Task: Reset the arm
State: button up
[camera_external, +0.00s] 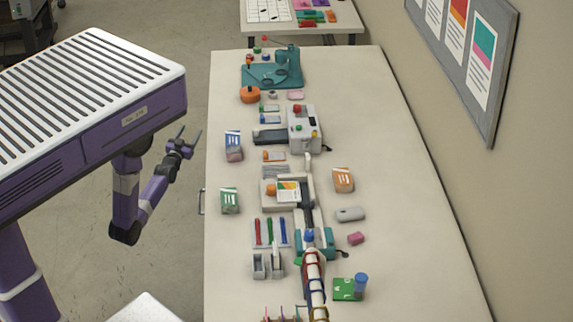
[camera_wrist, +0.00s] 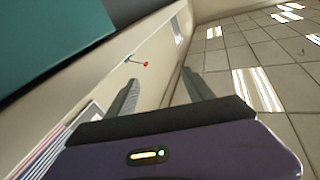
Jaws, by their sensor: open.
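My gripper (camera_external: 186,140) is open and empty in the external view. It is held in the air left of the long table (camera_external: 400,240), clear of its edge. My purple arm is folded upward beneath my striped body. In the wrist view, the two fingers of my gripper (camera_wrist: 165,88) are spread apart with nothing between them. A small red-tipped lever (camera_wrist: 144,64) shows beyond the fingers.
Bare floor (camera_external: 175,235) lies between me and the table. A wall with a poster board (camera_external: 470,100) stands right.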

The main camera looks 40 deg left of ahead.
jog(key=s+d+f+m+g+h+p, duration=0.15)
jog(key=s+d+m+h, duration=0.35)
jog(key=s+d, duration=1.15)
jog(key=s+d+r+n+g+h, duration=0.1)
jog(key=s+d+r, duration=0.1)
jog(key=s+d, duration=0.2)
jog(key=s+d+r+h, duration=0.1)
jog(key=s+d+r, duration=0.2)
jog(key=s, duration=0.5)
jog(key=shift+s+d+n+g+h+p, duration=0.3)
jog(key=shift+d+n+g+p, duration=0.1)
jog(key=shift+d, duration=0.3)
jog(key=shift+o, duration=0.5)
